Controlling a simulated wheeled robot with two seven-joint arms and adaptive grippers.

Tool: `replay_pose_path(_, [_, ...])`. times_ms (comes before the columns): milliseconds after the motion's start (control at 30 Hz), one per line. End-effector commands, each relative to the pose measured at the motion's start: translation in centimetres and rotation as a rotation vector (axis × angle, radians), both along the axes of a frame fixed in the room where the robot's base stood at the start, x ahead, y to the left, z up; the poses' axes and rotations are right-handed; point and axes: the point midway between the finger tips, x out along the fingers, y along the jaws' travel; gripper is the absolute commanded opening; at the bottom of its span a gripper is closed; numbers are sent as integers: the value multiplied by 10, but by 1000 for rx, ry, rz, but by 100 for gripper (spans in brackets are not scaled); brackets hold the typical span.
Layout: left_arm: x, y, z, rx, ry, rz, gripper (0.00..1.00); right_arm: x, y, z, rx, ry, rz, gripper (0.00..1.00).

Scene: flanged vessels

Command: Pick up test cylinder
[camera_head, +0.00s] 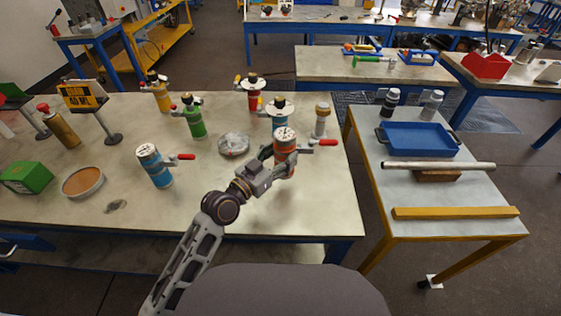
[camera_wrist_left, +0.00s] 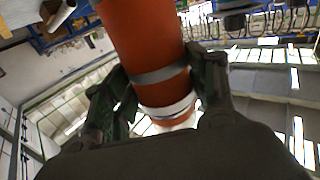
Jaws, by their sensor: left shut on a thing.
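An orange cylinder (camera_head: 285,139) with a pale top and a grey band stands roughly upright near the table's right side. My left gripper (camera_head: 284,165) is shut around its lower part. In the left wrist view the orange cylinder (camera_wrist_left: 143,40) passes between the two fingers of the left gripper (camera_wrist_left: 160,95), one on each side. My right gripper is not in view.
On the workbench (camera_head: 235,190) stand a blue vessel (camera_head: 155,166), a green one (camera_head: 193,118) and a teal flanged one (camera_head: 279,112). The side table (camera_head: 440,180) at right holds a blue tray (camera_head: 417,139) and bars.

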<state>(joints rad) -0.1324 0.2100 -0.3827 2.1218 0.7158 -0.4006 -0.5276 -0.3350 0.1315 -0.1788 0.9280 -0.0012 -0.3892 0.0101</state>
Motion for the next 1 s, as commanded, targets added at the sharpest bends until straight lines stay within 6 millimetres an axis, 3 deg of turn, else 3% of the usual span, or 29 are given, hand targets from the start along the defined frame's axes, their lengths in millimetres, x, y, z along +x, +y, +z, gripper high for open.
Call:
replay_pose_path(100, [0,0,20,-4,-7,1,12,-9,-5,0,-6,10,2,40])
replay_pose_path(300, [0,0,34,-4,-6,1,12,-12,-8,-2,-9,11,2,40])
replay_pose_path(667, [0,0,36,-3,-4,1,12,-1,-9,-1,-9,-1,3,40])
replay_pose_path(1000, [1,0,36,-3,-4,0,12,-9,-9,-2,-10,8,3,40])
